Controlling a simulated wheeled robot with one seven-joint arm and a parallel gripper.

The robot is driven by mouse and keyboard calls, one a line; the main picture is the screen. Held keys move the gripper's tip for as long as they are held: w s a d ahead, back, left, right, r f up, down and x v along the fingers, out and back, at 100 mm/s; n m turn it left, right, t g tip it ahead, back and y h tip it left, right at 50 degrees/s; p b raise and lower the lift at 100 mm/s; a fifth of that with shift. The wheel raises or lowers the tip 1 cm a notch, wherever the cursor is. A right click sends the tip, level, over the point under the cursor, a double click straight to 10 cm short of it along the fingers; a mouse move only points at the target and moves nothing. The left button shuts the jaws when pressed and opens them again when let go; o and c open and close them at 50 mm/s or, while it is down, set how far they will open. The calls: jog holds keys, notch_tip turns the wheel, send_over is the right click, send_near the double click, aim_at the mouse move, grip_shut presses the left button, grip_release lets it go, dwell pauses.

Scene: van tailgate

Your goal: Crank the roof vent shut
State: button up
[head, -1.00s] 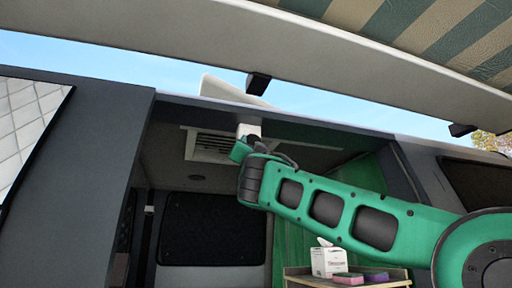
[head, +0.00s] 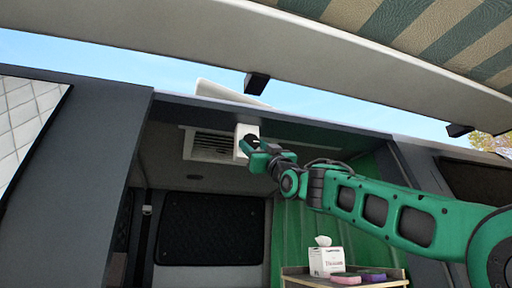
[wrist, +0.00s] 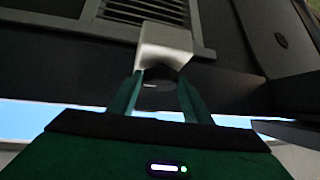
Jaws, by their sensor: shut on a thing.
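The roof vent's white lid (head: 228,93) stands tilted up above the van roof, its edge raised at the left. The slatted vent grille (head: 210,145) is in the ceiling below it. A white crank housing (head: 242,132) hangs beside the grille; it also shows in the wrist view (wrist: 165,42). My gripper (head: 256,147) is at the housing, shut on a dark round crank knob. In the wrist view the knob (wrist: 157,97) sits between the two green fingers (wrist: 158,100). The crank's arm is mostly hidden.
A striped awning with a pale rail (head: 180,42) runs above, with dark brackets (head: 257,83) under it. Inside, a shelf (head: 300,271) bears a tissue box (head: 326,261) and pink (head: 345,278) and purple (head: 373,275) blocks. The van's interior below the vent is open room.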

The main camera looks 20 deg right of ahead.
jog(key=n+g+y, duration=0.1)
jog(key=n+y, duration=0.1)
jog(key=n, duration=0.1)
jog(key=n+g+y, duration=0.2)
jog(key=n, duration=0.1)
jog(key=d+n+g+y, duration=0.1)
jog(key=n+g+y, duration=0.1)
jog(key=n, duration=0.1)
jog(key=shift+w+r, duration=0.1)
jog(key=shift+r, duration=0.2)
jog(key=shift+d+r+n+g+y, duration=0.1)
jog(key=shift+n+g+y, duration=0.4)
jog(key=shift+n+g, duration=0.8)
jog(key=shift+r+n+g, duration=0.2)
jog(key=shift+n+g, duration=0.2)
jog(key=shift+n, duration=0.9)
jog(key=o, duration=1.1)
jog(key=shift+c, duration=0.2)
jog(key=v, duration=1.1)
